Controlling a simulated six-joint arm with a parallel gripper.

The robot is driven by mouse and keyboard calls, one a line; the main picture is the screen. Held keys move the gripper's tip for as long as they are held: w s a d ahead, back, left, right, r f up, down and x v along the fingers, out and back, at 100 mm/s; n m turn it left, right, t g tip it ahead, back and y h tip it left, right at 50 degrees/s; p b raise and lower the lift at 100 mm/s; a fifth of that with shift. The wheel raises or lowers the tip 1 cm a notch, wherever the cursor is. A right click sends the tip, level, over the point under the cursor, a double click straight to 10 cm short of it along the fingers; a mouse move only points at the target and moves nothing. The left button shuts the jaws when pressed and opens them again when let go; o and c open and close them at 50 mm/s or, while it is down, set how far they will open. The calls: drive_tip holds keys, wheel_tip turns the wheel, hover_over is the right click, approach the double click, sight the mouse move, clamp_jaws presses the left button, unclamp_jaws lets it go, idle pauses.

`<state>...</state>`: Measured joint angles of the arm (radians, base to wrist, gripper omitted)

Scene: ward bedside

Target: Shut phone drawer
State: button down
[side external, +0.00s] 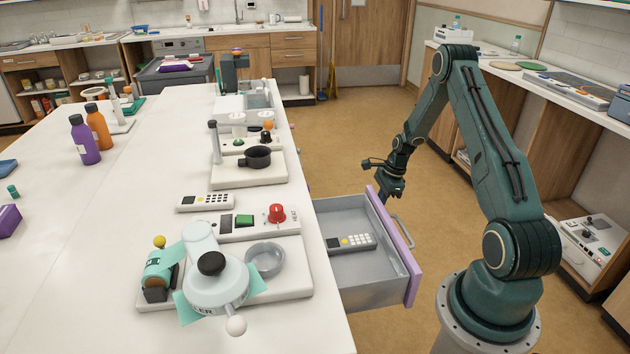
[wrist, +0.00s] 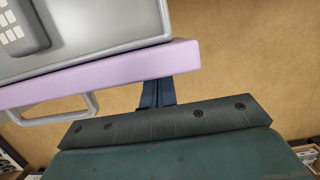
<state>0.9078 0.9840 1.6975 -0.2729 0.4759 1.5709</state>
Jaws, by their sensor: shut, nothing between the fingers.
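The phone drawer (side external: 372,290) is pulled out from the white counter, with a lilac front panel (side external: 397,246) and a grey bar handle (side external: 402,232). A grey phone (side external: 351,243) with a keypad lies inside it. My gripper (side external: 392,192) is shut and empty, near the far end of the lilac front. In the wrist view, the lilac front (wrist: 120,72) and handle (wrist: 62,110) show, and the shut fingers (wrist: 157,90) reach the panel's outer edge, right of the handle. I cannot tell whether they touch it. Part of the phone (wrist: 18,30) shows at upper left.
Open brown floor (side external: 340,150) lies beyond the drawer. A side counter (side external: 535,75) stands behind my arm.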

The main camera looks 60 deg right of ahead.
sight(335, 214)
drive_tip(key=shift+w, duration=0.1)
idle(0.3)
drive_tip(key=w+a, duration=1.2)
drive_tip(key=shift+w+a, duration=0.25)
drive_tip(key=shift+a, duration=0.1)
drive_tip(key=shift+d, duration=0.1)
drive_tip(key=shift+s+d, duration=1.4)
drive_tip(key=shift+s, duration=0.05)
drive_tip(key=v, duration=1)
